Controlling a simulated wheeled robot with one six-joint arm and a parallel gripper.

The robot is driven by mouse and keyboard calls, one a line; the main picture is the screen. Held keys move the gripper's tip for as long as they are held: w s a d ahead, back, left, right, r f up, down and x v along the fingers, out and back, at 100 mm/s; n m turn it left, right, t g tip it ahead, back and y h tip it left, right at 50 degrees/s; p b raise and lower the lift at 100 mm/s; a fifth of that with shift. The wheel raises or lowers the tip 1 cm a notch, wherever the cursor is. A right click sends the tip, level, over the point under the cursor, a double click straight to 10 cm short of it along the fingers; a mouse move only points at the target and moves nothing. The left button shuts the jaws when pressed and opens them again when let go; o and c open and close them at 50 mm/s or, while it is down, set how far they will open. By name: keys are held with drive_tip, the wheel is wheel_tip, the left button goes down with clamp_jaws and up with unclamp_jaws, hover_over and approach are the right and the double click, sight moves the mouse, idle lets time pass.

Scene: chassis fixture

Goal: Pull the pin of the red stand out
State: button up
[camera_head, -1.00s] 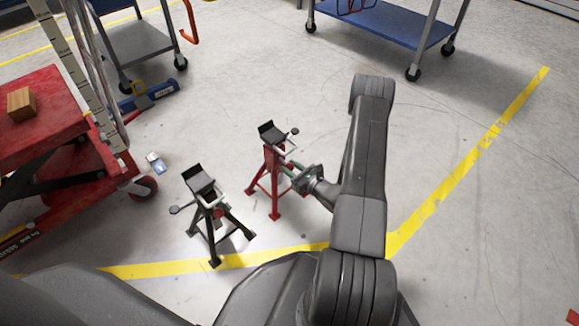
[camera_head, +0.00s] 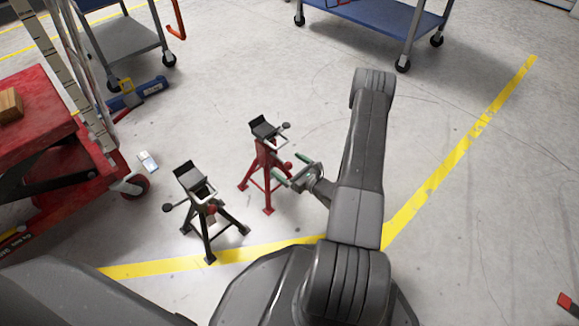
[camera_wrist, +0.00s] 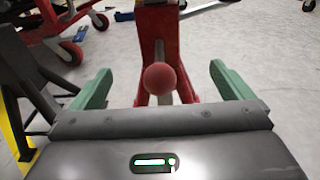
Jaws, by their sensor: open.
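The red stand (camera_head: 265,160) stands upright on the floor, with a black saddle on top. Its pin shows as a red ball knob (camera_wrist: 160,78) facing my wrist camera, in front of the red leg. In the head view the pin knob (camera_head: 288,165) is a small red ball right of the stand. My gripper (camera_head: 291,165) is open at the stand's right side, its green fingers apart. In the wrist view the fingers of my gripper (camera_wrist: 160,72) lie left and right of the knob, with clear gaps on both sides. The pin's shaft is hidden behind the knob.
A black stand (camera_head: 203,205) stands close on the left of the red one. A red lift table (camera_head: 45,110) is farther left. A blue cart (camera_head: 380,20) and a grey cart (camera_head: 125,40) stand at the back.

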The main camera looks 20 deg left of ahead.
drive_tip(key=v, duration=0.8)
drive_tip(key=shift+f, duration=0.4)
drive_tip(key=shift+s, duration=0.1)
drive_tip(key=shift+r+x, duration=0.2)
drive_tip(key=shift+x, duration=1.5)
drive_tip(key=shift+r+x, duration=0.15)
drive_tip(key=shift+x, duration=1.55)
drive_tip(key=shift+r+x, duration=0.2)
drive_tip(key=shift+x, duration=1.45)
